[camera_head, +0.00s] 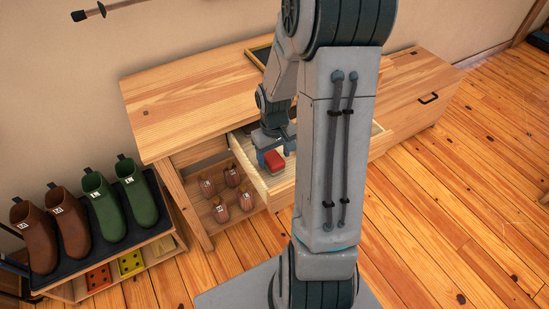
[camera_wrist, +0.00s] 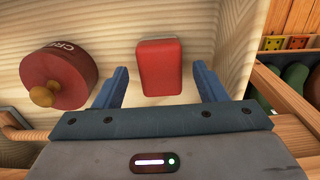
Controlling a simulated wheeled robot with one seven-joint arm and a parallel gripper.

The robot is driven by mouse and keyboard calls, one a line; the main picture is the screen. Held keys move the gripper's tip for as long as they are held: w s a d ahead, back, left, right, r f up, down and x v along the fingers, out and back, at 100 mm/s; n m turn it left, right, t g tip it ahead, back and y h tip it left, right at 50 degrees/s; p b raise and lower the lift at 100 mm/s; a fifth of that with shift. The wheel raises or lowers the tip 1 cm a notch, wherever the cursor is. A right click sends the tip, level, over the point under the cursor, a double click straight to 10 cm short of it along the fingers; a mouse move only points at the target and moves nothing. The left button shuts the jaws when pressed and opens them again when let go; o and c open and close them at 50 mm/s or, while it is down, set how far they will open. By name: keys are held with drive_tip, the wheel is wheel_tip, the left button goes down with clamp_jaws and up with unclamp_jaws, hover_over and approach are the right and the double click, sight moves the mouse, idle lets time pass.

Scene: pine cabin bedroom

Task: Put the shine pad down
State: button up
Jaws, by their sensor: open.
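The shine pad looks to be the small red block (camera_wrist: 159,68) lying on the light wood floor of an open drawer (camera_head: 265,187). It also shows in the head view (camera_head: 274,160). My gripper (camera_wrist: 160,84) is open, with its two blue fingers apart on either side of the red block and a gap to each finger. In the head view my gripper (camera_head: 275,152) reaches down into the drawer. A round red tin (camera_wrist: 57,79) with a wooden knob and partly readable lettering sits left of the left finger in the wrist view.
The drawer belongs to a wooden bench (camera_head: 190,105). Several brown shoe-tree-like items (camera_head: 220,210) stand on the shelf below. Brown boots (camera_head: 70,223) and green boots (camera_head: 138,200) stand on a rack at left. A dark tray (camera_head: 262,54) lies on the bench top.

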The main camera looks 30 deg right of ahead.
sight(274, 158)
wheel_tip(274, 158, up, 9)
drive_tip(key=p, duration=0.1)
drive_tip(key=s+a+r+t, duration=0.2)
drive_tip(key=s+a+r, duration=0.8)
drive_tip(key=s+a, duration=0.1)
drive_tip(key=shift+s+a, duration=0.3)
drive_tip(key=shift+s, duration=0.35)
